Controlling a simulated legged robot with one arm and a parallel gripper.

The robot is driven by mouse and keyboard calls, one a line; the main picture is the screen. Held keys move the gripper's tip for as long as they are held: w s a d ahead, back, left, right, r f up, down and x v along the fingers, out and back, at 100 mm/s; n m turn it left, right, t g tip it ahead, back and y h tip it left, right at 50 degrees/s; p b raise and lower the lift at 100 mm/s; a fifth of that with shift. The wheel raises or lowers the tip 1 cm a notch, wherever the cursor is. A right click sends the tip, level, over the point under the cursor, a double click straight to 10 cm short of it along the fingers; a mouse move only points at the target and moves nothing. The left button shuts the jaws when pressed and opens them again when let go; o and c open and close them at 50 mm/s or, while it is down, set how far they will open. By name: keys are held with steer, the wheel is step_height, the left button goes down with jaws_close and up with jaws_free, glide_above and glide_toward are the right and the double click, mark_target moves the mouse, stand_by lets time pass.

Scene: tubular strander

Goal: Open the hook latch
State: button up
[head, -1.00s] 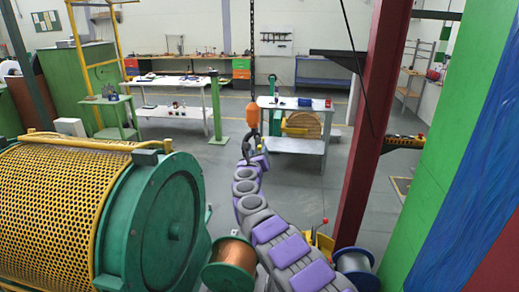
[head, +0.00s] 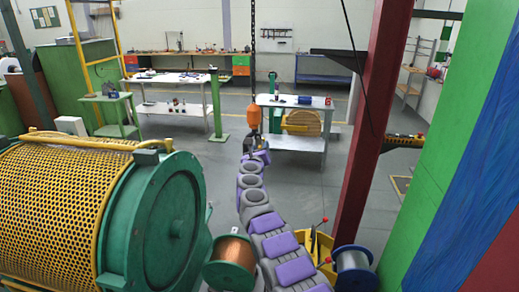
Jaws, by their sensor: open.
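The hook block (head: 253,116) is orange and hangs on a dark chain (head: 253,40) in the middle of the head view. Its dark metal hook is just below it, small and partly hidden by the end of my arm. The latch on the hook is too small to make out. My gripper (head: 258,151) is at the far end of my grey and purple arm, right at the hook. It is open. I cannot tell whether the jaws touch the hook or stand around the latch.
A green drum machine with a yellow mesh guard (head: 60,205) fills the left. A copper spool (head: 232,255) and a grey wire spool (head: 354,265) flank my arm. A dark red column (head: 368,130) stands right.

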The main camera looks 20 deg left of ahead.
steer(key=shift+c, duration=0.2)
jaws_close()
steer(key=shift+n, duration=0.3)
steer(key=n+p, duration=0.2)
steer(key=d+r+n+p, duration=0.1)
steer(key=n+p, duration=0.1)
steer(key=shift+n, duration=0.3)
steer(key=shift+w+d+r+n+p, duration=0.15)
steer(key=shift+r+n+p, duration=0.15)
steer(key=shift+n+p, duration=0.75)
steer(key=shift+s+d+r+n+p, duration=0.15)
steer(key=shift+r+n+p, duration=0.1)
steer(key=shift+n+p, duration=0.85)
steer(key=shift+w+d+r+n+p, duration=0.15)
steer(key=shift+r+n+p, duration=0.15)
steer(key=shift+n+p, duration=0.75)
steer(key=shift+n, duration=0.3)
